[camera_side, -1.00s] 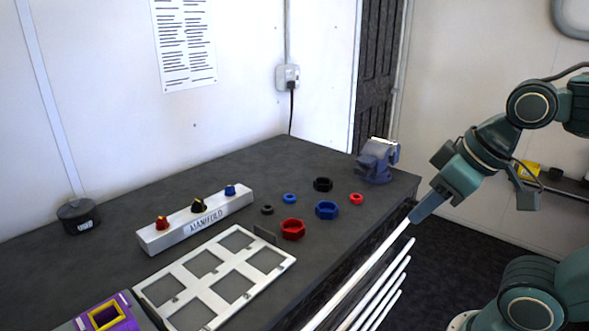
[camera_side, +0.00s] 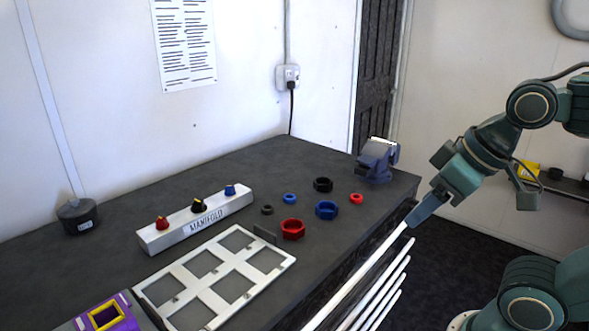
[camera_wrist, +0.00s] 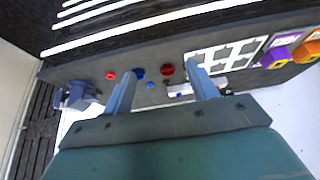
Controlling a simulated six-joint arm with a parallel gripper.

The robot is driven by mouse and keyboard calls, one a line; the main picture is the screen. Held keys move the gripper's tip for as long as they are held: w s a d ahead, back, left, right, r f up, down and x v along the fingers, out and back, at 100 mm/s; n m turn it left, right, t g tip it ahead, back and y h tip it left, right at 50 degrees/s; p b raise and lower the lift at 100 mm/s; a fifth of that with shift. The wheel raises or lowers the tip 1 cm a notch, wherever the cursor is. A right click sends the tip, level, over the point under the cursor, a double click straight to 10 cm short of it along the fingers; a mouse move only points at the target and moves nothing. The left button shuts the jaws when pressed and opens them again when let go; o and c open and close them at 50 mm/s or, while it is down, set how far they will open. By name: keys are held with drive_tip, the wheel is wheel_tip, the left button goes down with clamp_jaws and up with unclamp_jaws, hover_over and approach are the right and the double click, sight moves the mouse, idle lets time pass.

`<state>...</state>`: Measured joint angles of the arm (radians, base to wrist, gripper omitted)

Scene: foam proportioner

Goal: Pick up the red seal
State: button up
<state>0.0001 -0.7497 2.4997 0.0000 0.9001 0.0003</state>
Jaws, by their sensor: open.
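A small red ring (camera_side: 356,198), which looks like the red seal, lies flat on the dark bench near its front right edge. It also shows in the wrist view (camera_wrist: 110,75), just left of the left finger. A larger red hexagonal ring (camera_side: 292,229) lies further left on the bench; the wrist view shows it between the fingers (camera_wrist: 167,69). My gripper (camera_side: 425,209) is off the bench's front right edge, apart from the parts. In the wrist view my gripper (camera_wrist: 161,70) has its two fingers wide apart, holding nothing.
A large blue ring (camera_side: 326,210), a small blue ring (camera_side: 289,198), a black ring (camera_side: 323,184) and a small dark ring (camera_side: 267,210) lie nearby. A vise (camera_side: 377,161) stands behind the small red ring. The manifold (camera_side: 196,219) and a white frame (camera_side: 176,272) are further left.

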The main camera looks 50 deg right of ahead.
drive_tip(key=shift+w+r, duration=0.1)
drive_tip(key=w+d+r+m+g, duration=0.2)
drive_tip(key=w+d+r+m, duration=0.15)
drive_tip(key=w, duration=0.45)
drive_tip(key=m+g, duration=0.4)
drive_tip(key=m, duration=0.8)
hover_over(357, 196)
wheel_tip(357, 196, down, 8)
drive_tip(key=shift+w+d, duration=0.1)
drive_tip(key=shift+f, duration=4.35)
drive_tip(key=shift+f, duration=0.1)
